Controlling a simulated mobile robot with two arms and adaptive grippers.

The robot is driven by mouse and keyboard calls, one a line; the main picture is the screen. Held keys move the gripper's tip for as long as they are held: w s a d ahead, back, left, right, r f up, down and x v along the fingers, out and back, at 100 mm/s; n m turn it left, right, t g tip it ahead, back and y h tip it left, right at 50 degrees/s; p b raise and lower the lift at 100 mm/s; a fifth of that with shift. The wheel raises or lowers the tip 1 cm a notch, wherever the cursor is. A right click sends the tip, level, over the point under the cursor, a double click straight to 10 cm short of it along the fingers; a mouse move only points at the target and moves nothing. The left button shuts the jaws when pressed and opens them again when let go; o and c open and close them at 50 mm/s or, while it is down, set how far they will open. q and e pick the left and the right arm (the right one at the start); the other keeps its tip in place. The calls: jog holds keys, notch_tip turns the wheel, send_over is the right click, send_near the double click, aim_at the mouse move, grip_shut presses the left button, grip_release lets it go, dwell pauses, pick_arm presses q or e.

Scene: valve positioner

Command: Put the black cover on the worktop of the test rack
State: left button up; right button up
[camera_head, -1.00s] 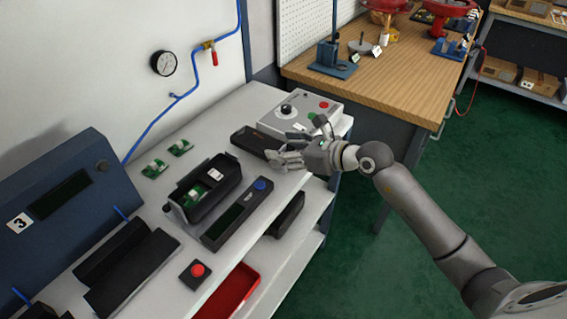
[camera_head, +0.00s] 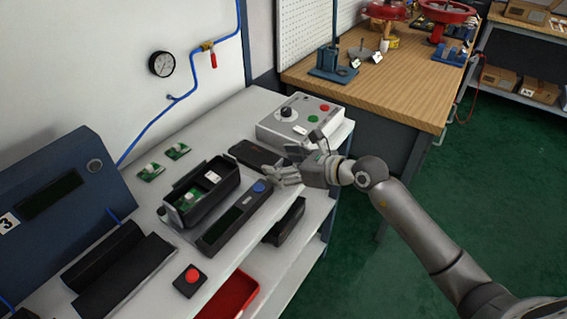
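The black cover (camera_head: 256,154) appears to be the flat, dark, long piece lying on the white worktop (camera_head: 213,133) of the test rack, just in front of the grey control box. My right gripper (camera_head: 294,161) comes in from the right, its fingers spread at the cover's right end. The fingers partly hide that end, and I cannot tell whether they touch it. The gripper looks open, with nothing clearly held. An open black housing (camera_head: 214,202) with a green board inside stands left of the cover. My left gripper is not in view.
The grey control box (camera_head: 298,121) with a knob and buttons stands close behind the gripper. A dark device with a blue knob (camera_head: 259,186), a red push button (camera_head: 191,279) and a black cradle (camera_head: 125,271) occupy the front. A wooden bench (camera_head: 400,83) is at back right.

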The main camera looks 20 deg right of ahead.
jog(key=shift+r, duration=0.25)
jog(key=shift+s+d, duration=0.25)
jog(key=shift+d, duration=0.05)
jog(key=b+v, duration=0.1)
jog(key=v, duration=1)
jog(key=shift+r, duration=0.25)
jog(key=shift+s, duration=0.1)
